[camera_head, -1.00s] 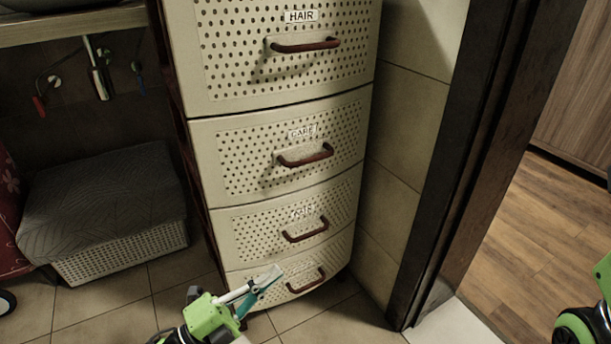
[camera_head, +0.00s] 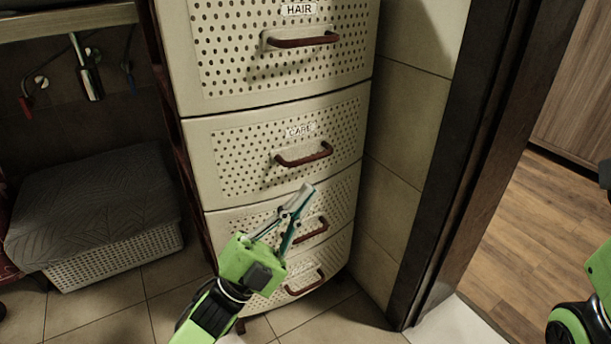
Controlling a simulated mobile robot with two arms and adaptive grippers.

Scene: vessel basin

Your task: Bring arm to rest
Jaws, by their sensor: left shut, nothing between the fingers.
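My left gripper (camera_head: 303,194) is shut and empty. It points up and to the right in front of the lower drawers of the cream drawer tower (camera_head: 226,158). It hides part of the third drawer and the left end of that drawer's handle (camera_head: 318,229). I cannot tell whether it touches the drawer front. Part of my right arm (camera_head: 575,325) shows at the right edge, but its gripper is out of view.
The drawers, labelled HAIR and CARE higher up, look closed. A white basket (camera_head: 115,262) with a dark cover stands at left under a shelf (camera_head: 70,22). A dark door frame (camera_head: 463,165) stands at right, with wooden floor (camera_head: 530,240) beyond.

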